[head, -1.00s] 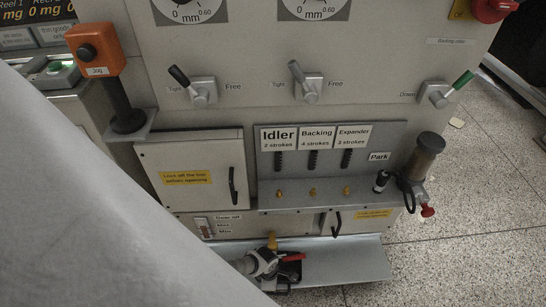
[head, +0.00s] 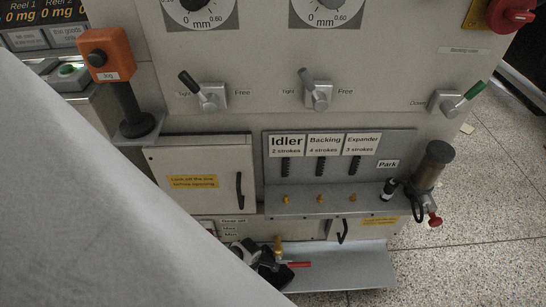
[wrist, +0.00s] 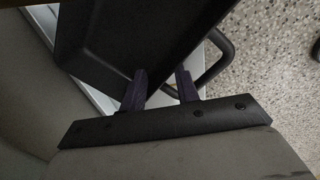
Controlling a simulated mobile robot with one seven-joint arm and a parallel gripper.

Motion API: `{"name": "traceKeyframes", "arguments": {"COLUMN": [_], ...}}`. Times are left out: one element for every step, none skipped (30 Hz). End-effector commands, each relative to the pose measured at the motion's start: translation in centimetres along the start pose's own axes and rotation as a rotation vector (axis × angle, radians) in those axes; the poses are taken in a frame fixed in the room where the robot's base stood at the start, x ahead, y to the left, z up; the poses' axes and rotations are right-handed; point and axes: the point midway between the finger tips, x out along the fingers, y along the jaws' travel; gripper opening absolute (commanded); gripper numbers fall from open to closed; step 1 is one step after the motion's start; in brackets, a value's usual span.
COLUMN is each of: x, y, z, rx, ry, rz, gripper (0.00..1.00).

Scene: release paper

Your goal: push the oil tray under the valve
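The oil tray (wrist: 120,35) is a black, shallow, rimmed tray with a dark loop handle (wrist: 226,52); it fills the upper part of the wrist view. I cannot make it out in the head view. My gripper (wrist: 160,84) has its two dark fingers apart, beside the tray's lower corner and the handle. Whether the fingers touch the tray is unclear. In the head view my gripper (head: 276,276) is low, over the left part of the metal shelf. The valve (head: 278,243) is a brass fitting above the shelf, with a red lever (head: 299,265) by my gripper.
A large white sheet (head: 90,220) hides the lower left of the head view. The metal shelf (head: 350,268) is bare to the right. Above it are a cabinet door (head: 205,185), a tool panel (head: 385,150) and a pump cylinder (head: 433,168). Speckled floor (head: 475,215) lies open at right.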

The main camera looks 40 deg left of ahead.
Motion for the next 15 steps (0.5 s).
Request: {"name": "traceKeyframes", "arguments": {"x": [-2.1, -2.8, -3.6, -4.2, -4.9, -5.7, -6.4, -7.0, -7.7, -8.2, -8.7, -9.3, -9.7, -10.1, -10.4], "y": [0.7, 0.5, 0.1, -0.1, -0.4, -0.8, -1.1, -1.3, -1.6, -1.8, -2.0, -2.2, -2.4, -2.6, -2.8], "z": [1.1, 1.5, 2.1, 2.5, 2.9, 3.4, 3.8, 4.1, 4.6, 4.9, 5.2, 5.5, 5.8, 6.0, 6.2], "rx": [0.000, 0.006, 0.014, 0.021, 0.027, 0.034, 0.036, 0.042, 0.050, 0.055, 0.059, 0.065, 0.069, 0.073, 0.078], "ry": [-0.024, -0.032, -0.042, -0.049, -0.055, -0.064, -0.072, -0.078, -0.085, -0.091, -0.095, -0.101, -0.105, -0.109, -0.112], "rz": [0.014, 0.010, 0.005, 0.001, -0.003, -0.009, -0.013, -0.017, -0.021, -0.024, -0.027, -0.030, -0.032, -0.035, -0.039], "gripper": [0.30, 0.30, 0.30, 0.30, 0.30, 0.30, 0.30, 0.30, 0.30, 0.30, 0.30, 0.30, 0.30, 0.30, 0.30]}}
